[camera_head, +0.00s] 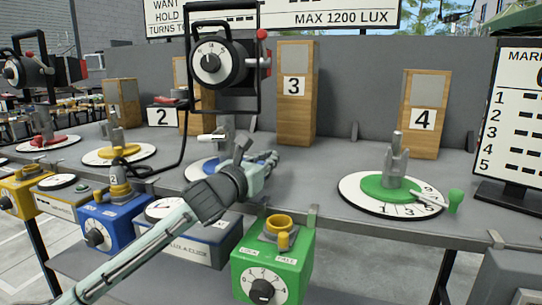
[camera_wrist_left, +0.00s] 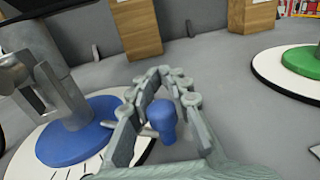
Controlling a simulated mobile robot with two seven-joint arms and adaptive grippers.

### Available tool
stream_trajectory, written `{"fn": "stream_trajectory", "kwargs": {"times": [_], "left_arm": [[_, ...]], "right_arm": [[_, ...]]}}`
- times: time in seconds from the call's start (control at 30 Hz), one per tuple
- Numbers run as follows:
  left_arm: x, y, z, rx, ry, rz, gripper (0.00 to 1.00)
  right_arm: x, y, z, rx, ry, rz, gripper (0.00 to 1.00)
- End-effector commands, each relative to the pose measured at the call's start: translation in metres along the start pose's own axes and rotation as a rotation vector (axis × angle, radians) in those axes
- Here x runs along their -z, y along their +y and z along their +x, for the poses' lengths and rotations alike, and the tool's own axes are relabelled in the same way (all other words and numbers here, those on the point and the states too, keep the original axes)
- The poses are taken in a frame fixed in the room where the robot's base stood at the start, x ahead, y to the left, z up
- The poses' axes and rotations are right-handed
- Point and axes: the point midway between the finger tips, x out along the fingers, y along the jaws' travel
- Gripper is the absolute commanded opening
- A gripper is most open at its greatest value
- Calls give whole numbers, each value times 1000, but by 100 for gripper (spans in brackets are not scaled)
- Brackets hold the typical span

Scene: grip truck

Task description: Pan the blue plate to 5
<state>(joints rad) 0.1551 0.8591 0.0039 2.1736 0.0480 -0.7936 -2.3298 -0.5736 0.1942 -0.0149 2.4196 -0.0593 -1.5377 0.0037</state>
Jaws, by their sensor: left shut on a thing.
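The blue plate (camera_head: 203,168) is a blue disc on a white numbered dial, below a black camera-like unit (camera_head: 212,62). It also shows at the left of the left wrist view (camera_wrist_left: 80,132), with a grey post standing on it. My left gripper (camera_head: 268,160) reaches over the right side of the dial. In the left wrist view its fingers (camera_wrist_left: 162,80) are closed around a blue knob (camera_wrist_left: 162,118) on a thin handle from the plate. Most of the dial's numbers are hidden by my arm, so the pointer's reading cannot be told. My right gripper is not in view.
A green plate (camera_head: 380,188) with its green knob (camera_head: 456,198) stands to the right. Yellow (camera_head: 112,153) and red (camera_head: 48,142) plates stand to the left. Wooden blocks marked 3 (camera_head: 296,115) and 4 (camera_head: 408,130) stand behind. Coloured boxes hang along the table's front.

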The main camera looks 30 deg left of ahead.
Motion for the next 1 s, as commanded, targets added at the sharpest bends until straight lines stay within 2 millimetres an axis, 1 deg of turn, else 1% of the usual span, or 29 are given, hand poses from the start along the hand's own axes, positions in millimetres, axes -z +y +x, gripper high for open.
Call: {"fn": "stream_trajectory", "kwargs": {"times": [0.03, 0.1, 0.23, 0.43, 0.8, 0.83, 1.0], "left_arm": [[-1, 5, -3, 17, 6, 15, 0], [0, 6, -8, 56, 9, 15, 0], [2, 10, -17, 118, 10, 11, 0], [0, 8, -23, 185, 8, 5, 0], [-2, 6, -24, 199, 5, 0, 0], [-2, 6, -24, 199, 5, 0, 18], [-1, 6, -25, 201, 6, 0, 39]], "right_arm": [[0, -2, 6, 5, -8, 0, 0], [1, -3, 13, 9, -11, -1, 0], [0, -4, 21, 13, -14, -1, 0], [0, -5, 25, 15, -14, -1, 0], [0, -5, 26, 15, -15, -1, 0], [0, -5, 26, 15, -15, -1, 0], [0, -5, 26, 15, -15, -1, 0]]}}
